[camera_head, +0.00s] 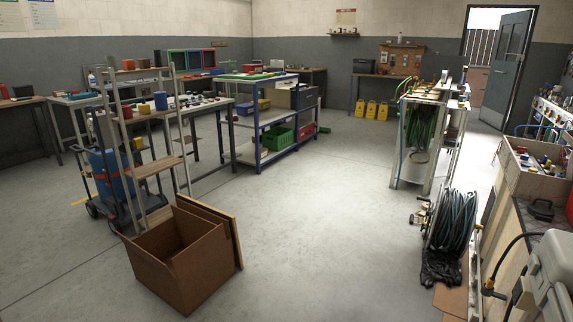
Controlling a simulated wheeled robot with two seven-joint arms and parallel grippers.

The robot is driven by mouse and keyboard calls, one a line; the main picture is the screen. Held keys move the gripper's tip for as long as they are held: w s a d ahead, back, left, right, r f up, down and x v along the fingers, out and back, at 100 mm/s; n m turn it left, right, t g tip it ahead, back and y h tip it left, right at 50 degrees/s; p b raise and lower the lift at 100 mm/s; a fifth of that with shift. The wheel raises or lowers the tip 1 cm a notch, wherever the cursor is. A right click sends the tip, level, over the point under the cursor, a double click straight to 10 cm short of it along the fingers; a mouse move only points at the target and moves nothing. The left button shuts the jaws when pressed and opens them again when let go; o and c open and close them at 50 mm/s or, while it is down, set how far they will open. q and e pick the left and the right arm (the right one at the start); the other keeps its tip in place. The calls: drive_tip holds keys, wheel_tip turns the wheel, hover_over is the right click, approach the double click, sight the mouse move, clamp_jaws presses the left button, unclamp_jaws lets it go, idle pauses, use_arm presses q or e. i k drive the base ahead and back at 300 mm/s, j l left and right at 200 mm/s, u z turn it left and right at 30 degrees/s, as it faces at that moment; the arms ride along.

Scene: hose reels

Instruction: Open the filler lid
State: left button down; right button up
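I cannot make out a filler lid for certain. A pale grey machine or case (553,275) is cut off at the lower right corner, and a black hose with a brass-coloured fitting (488,286) curves beside it. Whether it carries a filler lid is not clear. A hose reel (453,222) with dark blue-green hose stands on the floor just beyond it. Neither of my grippers shows in this view.
An open cardboard box (182,266) stands at the lower left, beside a wooden ladder-like stand (150,168) and a blue drum (108,172) on a cart. A blue-framed shelf (261,152) is further back. The middle floor is clear. A workbench (508,205) runs along the right.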

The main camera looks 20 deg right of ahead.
sight(536, 209)
drive_tip(key=i+l+z, duration=0.2)
drive_tip(key=i+z, duration=1.05)
drive_tip(key=z, duration=0.15)
